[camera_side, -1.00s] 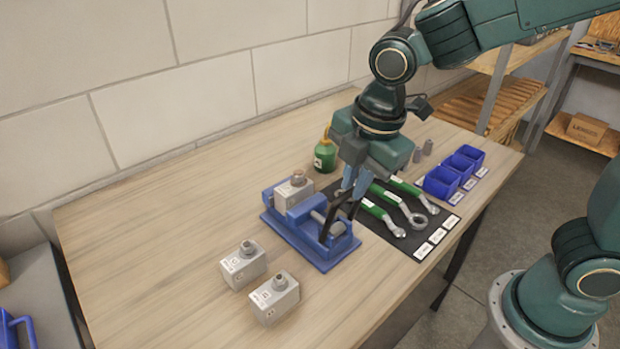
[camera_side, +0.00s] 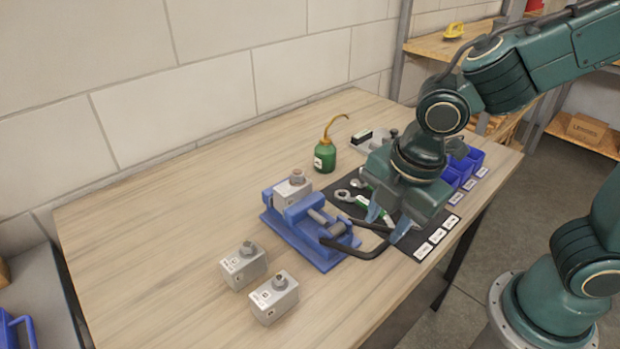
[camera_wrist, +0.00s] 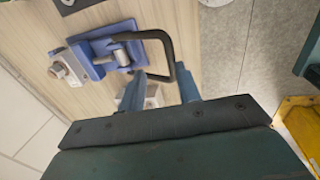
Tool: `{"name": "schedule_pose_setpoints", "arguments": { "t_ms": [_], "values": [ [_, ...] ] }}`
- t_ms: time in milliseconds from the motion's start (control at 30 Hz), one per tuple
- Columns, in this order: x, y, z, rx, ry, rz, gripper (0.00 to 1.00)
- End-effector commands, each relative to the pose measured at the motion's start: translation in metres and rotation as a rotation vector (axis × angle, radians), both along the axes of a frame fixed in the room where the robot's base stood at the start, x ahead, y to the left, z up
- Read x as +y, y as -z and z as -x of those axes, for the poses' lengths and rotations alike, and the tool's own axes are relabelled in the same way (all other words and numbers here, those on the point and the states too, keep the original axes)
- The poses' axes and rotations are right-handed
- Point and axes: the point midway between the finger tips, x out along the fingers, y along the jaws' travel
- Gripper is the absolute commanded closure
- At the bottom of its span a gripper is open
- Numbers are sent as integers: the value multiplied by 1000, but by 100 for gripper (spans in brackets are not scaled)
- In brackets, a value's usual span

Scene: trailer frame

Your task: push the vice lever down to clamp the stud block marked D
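The blue vice (camera_side: 318,252) stands on the bench, with a grey stud block (camera_side: 293,190) seated at its back-left end; its marking is not readable here. The vice's black U-shaped lever (camera_side: 350,249) lies low, sticking out to the right past the bench-side end of the vice. My gripper (camera_side: 388,221) is at the lever's outer end, its two blue-grey fingers apart. In the wrist view the lever (camera_wrist: 167,50) reaches the fingers of my gripper (camera_wrist: 164,88), with its crossbar at the gap between them. Whether the jaws press the block cannot be told.
Two loose stud blocks (camera_side: 243,265) (camera_side: 273,298) stand left of the vice. A green oil can (camera_side: 325,155) stands behind it. A dark mat with wrenches and labels (camera_side: 430,240) and blue bins (camera_side: 467,162) lie right.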

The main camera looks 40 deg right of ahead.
Motion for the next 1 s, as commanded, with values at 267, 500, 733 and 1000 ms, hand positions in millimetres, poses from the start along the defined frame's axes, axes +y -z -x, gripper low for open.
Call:
{"name": "schedule_pose_setpoints", "arguments": {
  "t_ms": [267,500,733,1000],
  "values": [
    [0,-2,0,-3,0,-1,67],
    [1,-17,2,-5,0,-2,67],
    [1,-47,8,-7,-2,-4,67],
    [1,-88,16,-5,-2,-4,67]
  ]
}}
